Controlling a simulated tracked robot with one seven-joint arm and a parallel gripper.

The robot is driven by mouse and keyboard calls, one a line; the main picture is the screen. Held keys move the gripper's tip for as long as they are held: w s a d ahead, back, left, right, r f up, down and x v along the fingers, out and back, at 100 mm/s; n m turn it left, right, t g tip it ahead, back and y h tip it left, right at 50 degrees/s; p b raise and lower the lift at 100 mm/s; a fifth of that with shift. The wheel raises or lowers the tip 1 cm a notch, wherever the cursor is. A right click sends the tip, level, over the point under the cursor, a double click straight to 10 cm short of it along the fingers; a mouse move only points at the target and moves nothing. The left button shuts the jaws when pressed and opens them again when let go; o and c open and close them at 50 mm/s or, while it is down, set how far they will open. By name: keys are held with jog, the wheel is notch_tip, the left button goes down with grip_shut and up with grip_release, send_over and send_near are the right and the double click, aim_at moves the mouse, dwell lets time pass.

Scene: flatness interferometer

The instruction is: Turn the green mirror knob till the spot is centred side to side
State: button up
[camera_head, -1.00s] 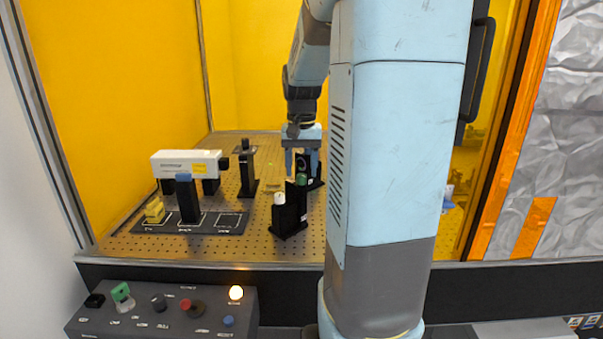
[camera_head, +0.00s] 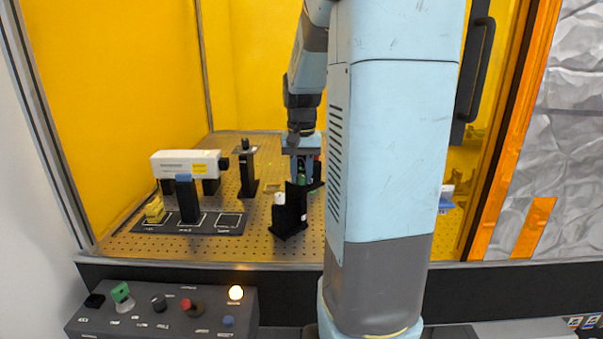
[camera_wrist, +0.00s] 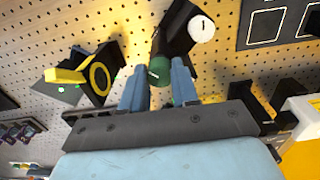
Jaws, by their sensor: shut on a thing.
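The green mirror knob (camera_wrist: 159,70) sits on a black mirror mount (camera_wrist: 178,28) in the wrist view. My gripper (camera_wrist: 159,84) has its two blue fingers on either side of the knob and is shut on it. In the head view my gripper (camera_head: 304,176) comes down behind the black mount (camera_head: 290,212), and the knob is mostly hidden by the fingers. Small bright dots (camera_wrist: 62,89) show on a grey patch in the wrist view; I cannot tell which is the spot.
A black mount with a yellow ring (camera_wrist: 99,79) stands close to my fingers. A white laser-like box (camera_head: 186,163), a black post (camera_head: 247,170) and a dark tray (camera_head: 160,227) stand left on the perforated plate. A control panel (camera_head: 165,312) is in front.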

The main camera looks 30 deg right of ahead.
aim_at(301, 175)
grip_shut()
jog(key=shift+m, duration=1)
jog(key=o, duration=0.9)
grip_release()
jog(key=shift+c, duration=0.2)
notch_tip(301, 175, up, 14)
jog(key=shift+f, duration=0.15)
